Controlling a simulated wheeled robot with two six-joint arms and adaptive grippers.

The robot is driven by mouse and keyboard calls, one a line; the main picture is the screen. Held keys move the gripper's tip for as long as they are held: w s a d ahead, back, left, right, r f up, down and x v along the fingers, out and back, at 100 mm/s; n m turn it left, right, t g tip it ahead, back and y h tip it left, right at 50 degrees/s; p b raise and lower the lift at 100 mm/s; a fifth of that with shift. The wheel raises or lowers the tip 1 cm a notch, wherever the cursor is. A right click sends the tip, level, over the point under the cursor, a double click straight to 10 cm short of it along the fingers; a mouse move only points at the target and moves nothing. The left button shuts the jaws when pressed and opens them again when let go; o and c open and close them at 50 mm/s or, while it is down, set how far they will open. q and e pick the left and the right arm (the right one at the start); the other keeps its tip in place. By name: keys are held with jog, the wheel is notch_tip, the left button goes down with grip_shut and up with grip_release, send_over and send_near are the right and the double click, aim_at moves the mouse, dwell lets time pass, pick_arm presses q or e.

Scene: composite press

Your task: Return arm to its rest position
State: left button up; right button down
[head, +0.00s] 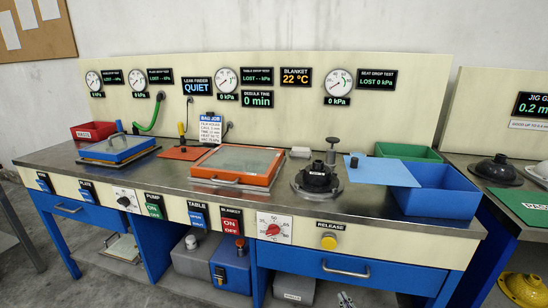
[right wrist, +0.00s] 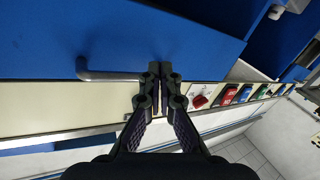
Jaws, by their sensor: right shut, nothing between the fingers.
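My right gripper (head: 345,299) shows only as small dark fingertips at the bottom edge of the head view, in front of and below the bench's blue drawer (head: 395,277). In the right wrist view the right gripper (right wrist: 161,70) has its two dark fingers together, with nothing between them. There the fingers overlap the cream control strip (right wrist: 60,95) and the blue drawer front (right wrist: 130,35), beside the drawer handle (right wrist: 105,76). I cannot tell the exact gap to the bench. My left gripper is in neither view.
The steel bench (head: 270,200) carries an orange-framed plate (head: 237,165), a blue-framed plate (head: 117,149), a black round fixture (head: 317,178) and a blue bin (head: 440,190). The yellow release button (head: 329,242) and the drawer handle (head: 345,271) project from its front.

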jog(key=s+d+f+m+g+h, duration=0.25)
jog(key=s+f, duration=0.35)
jog(key=f, duration=0.4)
jog(key=s+d+f+m+g+h, duration=0.1)
jog(key=s+d+f+g+h, duration=0.25)
jog(key=f, duration=0.75)
jog(key=s+f+m+g+y, duration=0.1)
jog(key=s+f+g, duration=0.2)
jog(key=s+f, duration=0.35)
jog(key=s+f+g+y, duration=0.1)
jog(key=s+f+g, duration=0.25)
jog(key=s, duration=0.55)
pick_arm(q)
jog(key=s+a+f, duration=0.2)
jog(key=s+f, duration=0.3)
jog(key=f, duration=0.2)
pick_arm(e)
jog(key=s+a+f+g, duration=0.2)
jog(key=s+f+g, duration=0.25)
jog(key=s, duration=0.65)
pick_arm(q)
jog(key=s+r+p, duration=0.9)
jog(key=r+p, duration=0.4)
jog(key=p, duration=0.6)
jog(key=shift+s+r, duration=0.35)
pick_arm(e)
jog(key=s+r, duration=0.9)
jog(key=r, duration=0.4)
jog(key=shift+s+d+t, duration=0.15)
jog(key=shift+d+t, duration=0.25)
